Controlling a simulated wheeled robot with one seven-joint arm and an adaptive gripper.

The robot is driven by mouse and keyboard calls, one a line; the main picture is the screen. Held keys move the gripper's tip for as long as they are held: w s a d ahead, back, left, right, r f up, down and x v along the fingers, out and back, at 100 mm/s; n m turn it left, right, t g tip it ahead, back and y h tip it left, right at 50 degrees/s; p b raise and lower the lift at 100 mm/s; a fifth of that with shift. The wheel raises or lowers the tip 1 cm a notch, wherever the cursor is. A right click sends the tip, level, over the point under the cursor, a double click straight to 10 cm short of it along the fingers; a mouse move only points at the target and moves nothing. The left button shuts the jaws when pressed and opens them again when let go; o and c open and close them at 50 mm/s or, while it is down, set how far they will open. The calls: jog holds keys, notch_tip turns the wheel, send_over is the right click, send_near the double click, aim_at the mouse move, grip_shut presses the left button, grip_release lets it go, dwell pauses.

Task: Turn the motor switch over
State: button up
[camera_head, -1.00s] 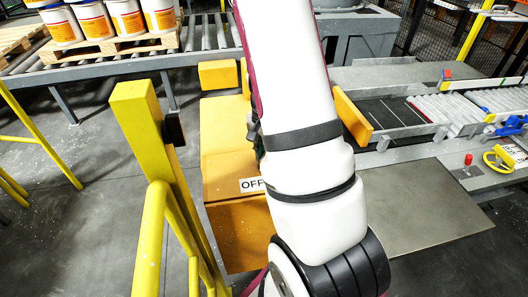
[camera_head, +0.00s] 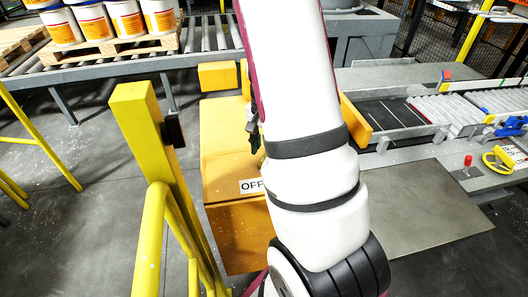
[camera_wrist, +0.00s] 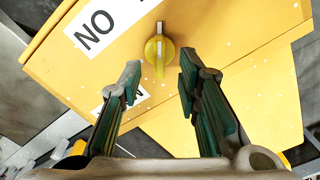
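The motor switch (camera_wrist: 159,50) is a round yellow knob with a raised grip bar on the yellow-orange box (camera_wrist: 220,80). In the wrist view its bar runs roughly up and down. A white label (camera_wrist: 95,27) beside it reads upside down as ON; another label is mostly hidden behind my left finger. My gripper (camera_wrist: 160,70) is open and empty, with its two fingertips to either side of and just below the knob; contact is not visible. In the head view the box (camera_head: 225,150) bears an OFF label (camera_head: 251,186), and my arm hides the knob.
A yellow post (camera_head: 140,120) and railing (camera_head: 155,215) stand close to the left of the box. A roller conveyor (camera_head: 120,68) with pails on a pallet lies behind. At right are a metal plate (camera_head: 420,210), a small conveyor (camera_head: 395,115) and a red button (camera_head: 468,160).

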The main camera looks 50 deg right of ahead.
notch_tip(320, 180, up, 9)
dwell(0.3)
dwell(0.5)
jog(key=s+a+r+n+t, duration=0.1)
jog(key=a+r+n+t, duration=0.2)
jog(key=a+r+n, duration=0.7)
jog(key=s+a+r+n+t, duration=0.1)
jog(key=s+a+r+n, duration=0.1)
jog(key=a, duration=0.5)
jog(key=s+a+r+n+t, duration=0.1)
jog(key=s+a+r+n, duration=0.1)
jog(key=s+a+r, duration=0.2)
jog(key=s+a, duration=0.3)
jog(key=a, duration=0.1)
jog(key=shift+a+r+n+t, duration=0.15)
jog(key=shift+r+n+t, duration=0.15)
jog(key=shift+r, duration=0.05)
jog(key=shift+s, duration=0.1)
